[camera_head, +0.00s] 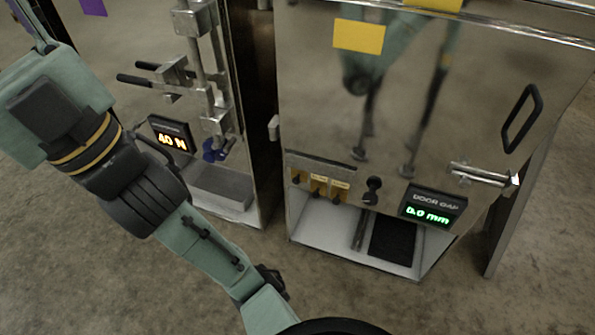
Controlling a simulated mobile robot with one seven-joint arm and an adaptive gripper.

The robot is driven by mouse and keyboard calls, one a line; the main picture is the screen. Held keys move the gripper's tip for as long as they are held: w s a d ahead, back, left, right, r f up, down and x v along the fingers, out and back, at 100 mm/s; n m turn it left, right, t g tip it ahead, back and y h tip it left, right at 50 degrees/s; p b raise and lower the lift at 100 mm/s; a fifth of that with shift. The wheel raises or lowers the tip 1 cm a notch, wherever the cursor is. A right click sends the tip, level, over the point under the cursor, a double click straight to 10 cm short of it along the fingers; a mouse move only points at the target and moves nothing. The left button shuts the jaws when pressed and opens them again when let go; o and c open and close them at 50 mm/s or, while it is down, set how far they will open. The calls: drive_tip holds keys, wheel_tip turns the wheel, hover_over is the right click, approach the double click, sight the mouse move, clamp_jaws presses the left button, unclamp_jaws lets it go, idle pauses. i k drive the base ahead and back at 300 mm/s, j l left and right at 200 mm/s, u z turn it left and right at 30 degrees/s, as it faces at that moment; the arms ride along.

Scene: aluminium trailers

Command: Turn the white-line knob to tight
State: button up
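A black knob (373,185) sits low on the right metal door, just left of the green readout. I cannot make out a white line on it. Several small dark knobs or levers with yellow tags (318,187) sit in a row to its left, too small to read. The readout (432,207) is labelled DOOR GAP and appears to show 0.0 mm. My teal and black arm crosses the left and lower part of the picture, away from the black knob. I cannot make out my gripper at its end.
The left metal unit (215,60) has bar latches, a blue part (214,150) and an orange readout (171,134) apparently in N. A black handle (522,118) and silver latch (482,174) stick out on the right door. An open tray (330,225) lies below. Floor in front is clear.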

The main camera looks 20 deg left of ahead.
sight(370, 198)
drive_tip(key=j+z, duration=0.15)
drive_tip(key=j, duration=0.3)
drive_tip(key=j+z, duration=0.1)
drive_tip(key=j, duration=0.3)
drive_tip(key=k+j+z, duration=0.15)
drive_tip(key=j, duration=0.3)
drive_tip(key=j+z, duration=0.15)
drive_tip(key=j, duration=0.3)
drive_tip(key=k+j+z, duration=0.1)
drive_tip(key=j, duration=0.3)
drive_tip(key=k+j+z, duration=0.15)
drive_tip(key=j, duration=0.25)
drive_tip(key=j+z, duration=0.15)
drive_tip(key=j, duration=0.25)
drive_tip(key=k+j+z, duration=0.1)
drive_tip(key=j, duration=0.3)
drive_tip(key=k, duration=0.1)
